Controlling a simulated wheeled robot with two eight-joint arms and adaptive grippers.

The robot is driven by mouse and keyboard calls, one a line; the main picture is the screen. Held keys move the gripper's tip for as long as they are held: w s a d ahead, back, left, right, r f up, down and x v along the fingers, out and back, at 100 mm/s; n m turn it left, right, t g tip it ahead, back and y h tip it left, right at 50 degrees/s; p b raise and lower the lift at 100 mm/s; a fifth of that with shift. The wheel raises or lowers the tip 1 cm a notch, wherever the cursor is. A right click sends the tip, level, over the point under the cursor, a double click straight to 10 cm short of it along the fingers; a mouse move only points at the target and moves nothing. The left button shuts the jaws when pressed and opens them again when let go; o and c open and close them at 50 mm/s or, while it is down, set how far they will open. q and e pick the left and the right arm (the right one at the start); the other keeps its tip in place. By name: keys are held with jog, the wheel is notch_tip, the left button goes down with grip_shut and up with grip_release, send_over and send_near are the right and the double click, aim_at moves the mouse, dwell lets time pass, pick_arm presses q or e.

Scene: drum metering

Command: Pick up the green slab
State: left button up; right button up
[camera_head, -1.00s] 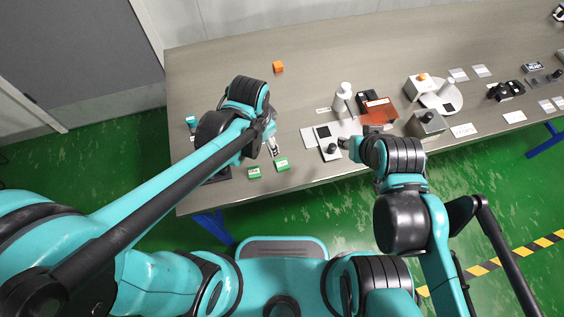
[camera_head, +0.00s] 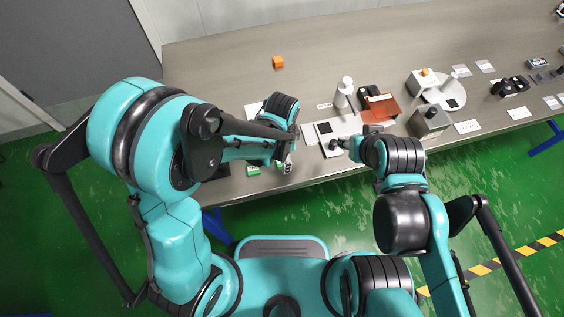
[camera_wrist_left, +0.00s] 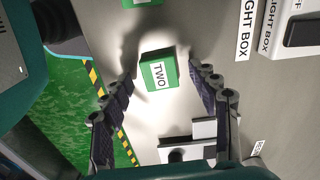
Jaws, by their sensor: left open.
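A green slab (camera_wrist_left: 158,70) with a white label reading "TWO" lies on the table in the left wrist view, between and beyond my fingertips. Another green slab (camera_wrist_left: 141,3) with a white label is cut off at the top edge. In the head view one green slab (camera_head: 253,170) shows left of my left gripper (camera_head: 287,167); the other is mostly hidden by that gripper. My left gripper, also in the wrist view (camera_wrist_left: 160,78), is open and empty above the slab. My right gripper (camera_head: 338,146) is beside the light box; its jaws are too small to judge.
A light box (camera_wrist_left: 305,35) and its printed label lie at the right of the wrist view. An orange cube (camera_head: 278,62) sits at the back. A white bottle (camera_head: 345,90), an orange-red tray (camera_head: 382,108) and other equipment stand to the right.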

pick_arm(q)
jog(key=shift+f, duration=0.3)
jog(key=shift+r, duration=0.1)
jog(key=shift+c, duration=0.3)
jog(key=c, duration=1)
jog(key=shift+r, duration=0.1)
